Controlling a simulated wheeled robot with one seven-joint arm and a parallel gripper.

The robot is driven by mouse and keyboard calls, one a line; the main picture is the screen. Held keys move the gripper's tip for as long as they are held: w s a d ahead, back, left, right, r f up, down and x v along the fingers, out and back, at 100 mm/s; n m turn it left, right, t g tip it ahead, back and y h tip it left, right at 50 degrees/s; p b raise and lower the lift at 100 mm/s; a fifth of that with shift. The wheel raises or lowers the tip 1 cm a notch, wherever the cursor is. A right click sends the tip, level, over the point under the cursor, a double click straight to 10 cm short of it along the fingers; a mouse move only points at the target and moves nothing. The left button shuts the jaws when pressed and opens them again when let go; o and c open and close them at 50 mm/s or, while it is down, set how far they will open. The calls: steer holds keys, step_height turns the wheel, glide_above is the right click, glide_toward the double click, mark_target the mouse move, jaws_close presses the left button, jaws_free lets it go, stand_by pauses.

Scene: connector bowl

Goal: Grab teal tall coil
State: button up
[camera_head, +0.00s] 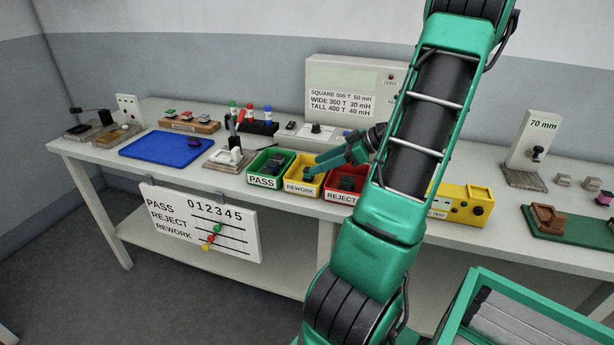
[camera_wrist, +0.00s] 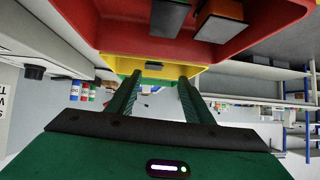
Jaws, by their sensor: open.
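My gripper (camera_head: 314,163) reaches from the right over the yellow REWORK bin (camera_head: 289,187). In the wrist view my gripper (camera_wrist: 159,79) has its two green fingers apart with nothing between them. A small dark piece (camera_wrist: 153,66) shows in the yellow bin just beyond the fingertips. In the head view a dark teal piece (camera_head: 308,175) sits in that bin under the fingers, partly hidden. I cannot tell for sure that it is the teal tall coil. Dark pieces (camera_head: 278,167) also lie in the green PASS bin (camera_head: 263,182).
The red REJECT bin (camera_head: 341,197) stands right of the yellow one; it holds a dark block (camera_wrist: 170,14) and an orange-brown block (camera_wrist: 220,18). A blue mat (camera_head: 160,150) lies left. A yellow tester (camera_head: 468,208) stands right. A grey panel box (camera_head: 345,85) stands behind.

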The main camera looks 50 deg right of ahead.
mark_target(309, 175)
steer(key=shift+t, duration=0.9)
steer(key=s+d, duration=0.2)
steer(key=s, duration=0.1)
steer(key=shift+d, duration=0.4)
steer(key=shift+x, duration=3.75)
steer(key=shift+s+a, duration=0.15)
steer(key=shift+a, duration=0.05)
jaws_close()
